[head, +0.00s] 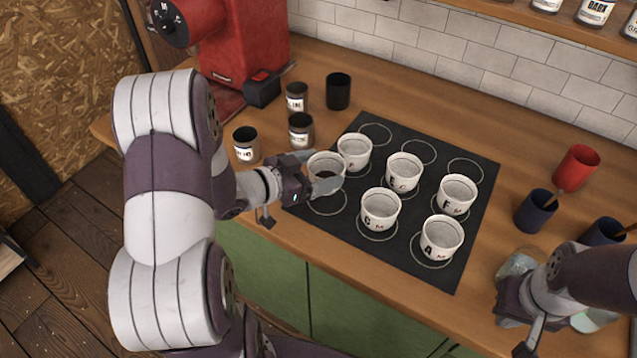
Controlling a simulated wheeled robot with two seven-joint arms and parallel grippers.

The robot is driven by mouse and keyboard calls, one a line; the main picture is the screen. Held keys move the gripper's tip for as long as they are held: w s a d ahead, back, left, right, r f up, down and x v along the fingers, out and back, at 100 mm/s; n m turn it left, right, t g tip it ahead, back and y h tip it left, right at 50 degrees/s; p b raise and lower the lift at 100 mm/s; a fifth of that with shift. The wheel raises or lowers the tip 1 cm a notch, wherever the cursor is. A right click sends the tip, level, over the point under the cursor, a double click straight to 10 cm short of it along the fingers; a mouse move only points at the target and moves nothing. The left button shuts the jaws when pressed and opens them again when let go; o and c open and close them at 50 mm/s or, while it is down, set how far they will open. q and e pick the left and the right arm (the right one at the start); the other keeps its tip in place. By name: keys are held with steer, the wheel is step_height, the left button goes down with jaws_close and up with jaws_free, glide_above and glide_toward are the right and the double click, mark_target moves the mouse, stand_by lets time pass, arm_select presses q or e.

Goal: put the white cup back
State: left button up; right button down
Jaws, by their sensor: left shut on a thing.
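My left gripper (325,186) is shut on a white cup (325,161) at the near left corner of the black mat (470,235). The cup looks upright and seems a little above a ringed spot on the mat. The fingers hide its lower part. Several other white lettered cups, such as one marked C (380,206) and one marked A (441,237), stand on rings to its right. The far row of rings is empty. My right gripper (516,300) is at the lower right, off the mat; its fingers are not clear.
Dark labelled jars (301,130) and a black cup (338,91) stand left of the mat, near a red machine (245,45). The counter's front edge runs close to the mat.

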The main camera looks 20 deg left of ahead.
mark_target(326, 176)
arm_select(q)
step_height(326, 176, down, 3)
steer(key=shift+s+f, duration=0.1)
arm_select(e)
steer(key=shift+f, duration=0.25)
arm_select(q)
steer(key=shift+a+f, duration=0.15)
steer(key=shift+f, duration=0.15)
arm_select(e)
steer(key=shift+a, duration=0.1)
arm_select(q)
steer(key=shift+b, duration=0.3)
arm_select(e)
steer(key=shift+f, duration=0.1)
